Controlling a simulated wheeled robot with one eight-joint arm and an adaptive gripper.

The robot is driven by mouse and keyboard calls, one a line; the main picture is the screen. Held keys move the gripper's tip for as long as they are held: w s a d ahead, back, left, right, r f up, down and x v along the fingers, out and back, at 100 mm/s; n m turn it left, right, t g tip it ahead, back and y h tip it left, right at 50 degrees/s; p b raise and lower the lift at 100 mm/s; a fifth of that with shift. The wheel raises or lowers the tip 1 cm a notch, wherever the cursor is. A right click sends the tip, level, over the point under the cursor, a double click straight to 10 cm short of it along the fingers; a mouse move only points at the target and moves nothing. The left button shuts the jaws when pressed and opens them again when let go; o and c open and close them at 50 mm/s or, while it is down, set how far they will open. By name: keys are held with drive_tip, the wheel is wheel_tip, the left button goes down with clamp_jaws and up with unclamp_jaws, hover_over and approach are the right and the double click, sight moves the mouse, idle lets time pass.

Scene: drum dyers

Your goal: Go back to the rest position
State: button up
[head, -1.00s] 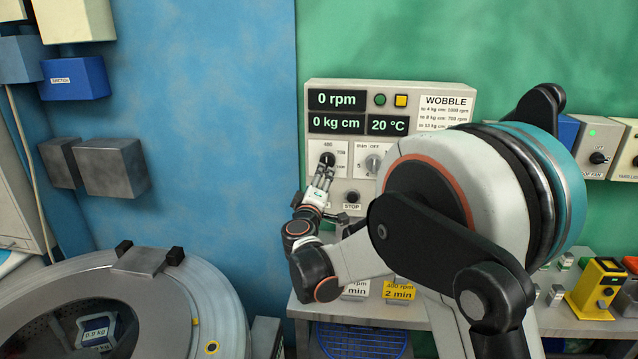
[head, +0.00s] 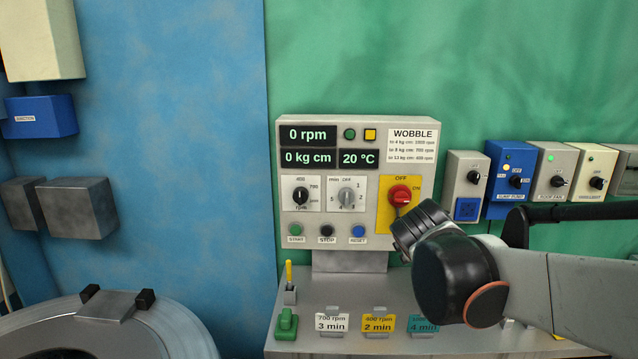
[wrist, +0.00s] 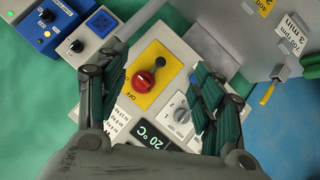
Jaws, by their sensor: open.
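My gripper (wrist: 160,95) is open in the wrist view, with its two dark ridged fingers spread apart and nothing between them. Behind the gap between the fingers is the control panel (wrist: 135,115), with its red rotary switch (wrist: 144,81) on a yellow plate. In the head view my arm (head: 460,275) comes in from the right, and its wrist end is in front of the lower right part of the control panel (head: 357,128). The fingertips are hidden there. The red switch (head: 400,196) and the rpm knob (head: 300,195) are in plain view.
A row of small control boxes (head: 515,180) hangs on the green wall at the right, behind my arm. A shelf with labelled cards (head: 379,323) lies below the panel. A round metal drum (head: 160,335) stands at the lower left.

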drive_tip(key=s+f+m+g+y, duration=0.1)
drive_tip(key=s+f, duration=0.2)
drive_tip(key=s, duration=0.5)
drive_tip(key=s+a+f+m+g+y, duration=0.1)
drive_tip(key=s+f, duration=0.3)
drive_tip(key=s, duration=0.5)
drive_tip(key=s+f+m+g+y+b, duration=0.1)
drive_tip(key=s+f+y, duration=0.1)
drive_tip(key=s, duration=0.6)
drive_tip(key=shift+s+a+f, duration=0.25)
drive_tip(key=shift+a+f, duration=0.05)
drive_tip(key=shift+f, duration=0.35)
